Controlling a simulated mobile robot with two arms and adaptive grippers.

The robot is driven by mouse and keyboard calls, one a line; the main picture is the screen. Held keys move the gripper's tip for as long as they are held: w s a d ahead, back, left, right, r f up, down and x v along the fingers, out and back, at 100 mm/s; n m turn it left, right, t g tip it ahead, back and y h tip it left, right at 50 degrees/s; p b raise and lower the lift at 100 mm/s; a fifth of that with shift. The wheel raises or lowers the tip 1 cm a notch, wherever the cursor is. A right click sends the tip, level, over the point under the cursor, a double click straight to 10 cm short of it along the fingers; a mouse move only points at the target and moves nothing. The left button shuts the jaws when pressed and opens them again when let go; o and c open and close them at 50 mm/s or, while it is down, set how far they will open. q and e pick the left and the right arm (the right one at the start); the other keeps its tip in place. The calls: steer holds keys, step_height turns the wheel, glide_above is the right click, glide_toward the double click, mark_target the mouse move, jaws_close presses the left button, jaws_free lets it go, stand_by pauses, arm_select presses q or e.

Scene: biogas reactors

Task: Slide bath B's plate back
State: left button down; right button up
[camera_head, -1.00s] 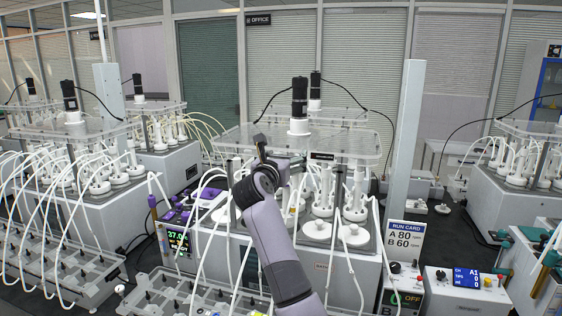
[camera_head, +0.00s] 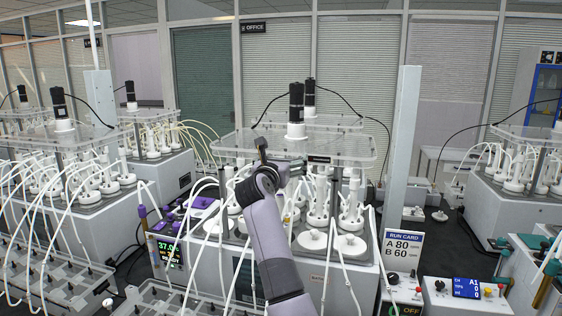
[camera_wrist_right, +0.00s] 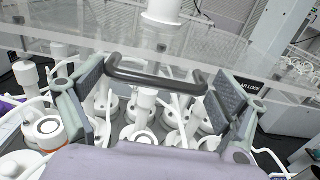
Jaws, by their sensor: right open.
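A clear plate (camera_head: 345,150) with a black motor (camera_head: 296,105) standing through it lies raised on posts over the middle bath (camera_head: 330,273). The bath's B label cannot be read clearly. My right gripper (camera_head: 264,157) is at the plate's front edge, left of its middle. In the right wrist view, its open fingers (camera_wrist_right: 160,88) stand on either side of a dark bar handle (camera_wrist_right: 155,77) at the front of the plate (camera_wrist_right: 60,55). The fingers are apart, and contact with the handle cannot be told. My left gripper is out of view.
White-capped bottles (camera_head: 318,210) with tubes stand under the plate. A grey post (camera_head: 402,150) and a run card (camera_head: 403,250) are to the right. A tube rack (camera_head: 165,300) is at front left. Other baths stand left and right.

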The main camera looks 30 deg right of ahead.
steer(key=shift+s+d, duration=0.1)
steer(key=shift+s+a, duration=0.1)
steer(key=shift+a, duration=0.3)
steer(key=v, duration=1.1)
steer(key=shift+s, duration=0.25)
